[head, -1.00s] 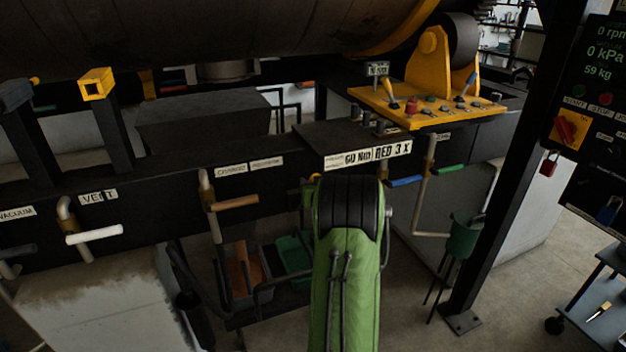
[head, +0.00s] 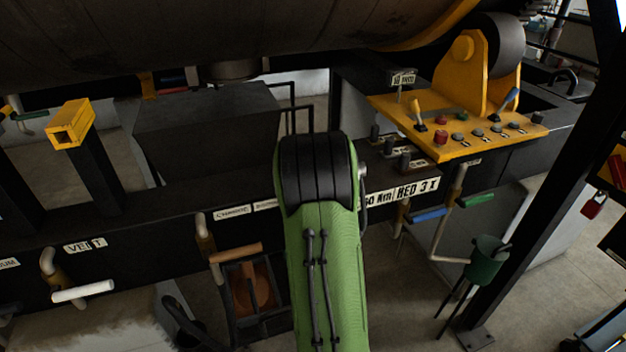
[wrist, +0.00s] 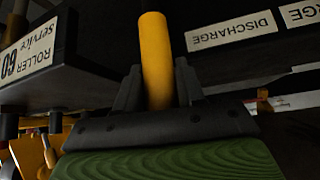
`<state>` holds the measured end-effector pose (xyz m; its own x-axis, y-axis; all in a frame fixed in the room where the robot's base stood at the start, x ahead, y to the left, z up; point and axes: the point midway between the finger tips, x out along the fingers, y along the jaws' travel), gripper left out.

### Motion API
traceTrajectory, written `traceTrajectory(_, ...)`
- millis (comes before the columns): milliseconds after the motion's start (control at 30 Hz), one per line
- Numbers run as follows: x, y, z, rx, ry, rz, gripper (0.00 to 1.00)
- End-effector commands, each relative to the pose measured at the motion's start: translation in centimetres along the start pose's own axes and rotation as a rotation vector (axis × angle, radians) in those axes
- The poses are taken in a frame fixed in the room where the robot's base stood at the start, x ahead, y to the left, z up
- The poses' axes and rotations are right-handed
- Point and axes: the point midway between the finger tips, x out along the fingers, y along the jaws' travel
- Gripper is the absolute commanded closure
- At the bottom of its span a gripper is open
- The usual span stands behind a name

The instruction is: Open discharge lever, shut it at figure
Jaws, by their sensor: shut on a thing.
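In the wrist view, the yellow discharge lever handle (wrist: 155,45) stands between the two dark fingers of my gripper (wrist: 157,82), which are shut on it. An upside-down white label reading DISCHARGE (wrist: 232,30) is on the dark beam beside the handle. In the head view my green arm reaches up to the beam and hides my gripper and the discharge lever. The weight display is not readable now, so I cannot tell the figure.
Other levers hang along the beam: a white one (head: 84,292) under the vent label, an orange one (head: 236,253), a blue one (head: 429,215) and a green one (head: 477,201). A yellow control console (head: 455,127) stands right of my arm. A dark post (head: 545,190) rises at the right.

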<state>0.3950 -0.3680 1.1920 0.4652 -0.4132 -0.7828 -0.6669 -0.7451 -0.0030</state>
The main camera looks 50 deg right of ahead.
Motion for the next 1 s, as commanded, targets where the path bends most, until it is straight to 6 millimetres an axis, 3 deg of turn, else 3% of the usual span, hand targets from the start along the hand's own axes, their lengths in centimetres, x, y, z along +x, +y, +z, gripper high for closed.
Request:
traceTrajectory(533, -0.33, -0.65, 0.02, -0.004, -0.008, 0.001, 1.0)
traceTrajectory(567, -0.33, -0.67, 0.02, -0.004, -0.008, 0.001, 0.57)
traceTrajectory(667, -0.31, -0.64, 0.12, -0.004, -0.011, 0.002, 0.42)
traceTrajectory(1000, -0.79, -0.54, 0.25, -0.002, -0.014, 0.004, 0.41)
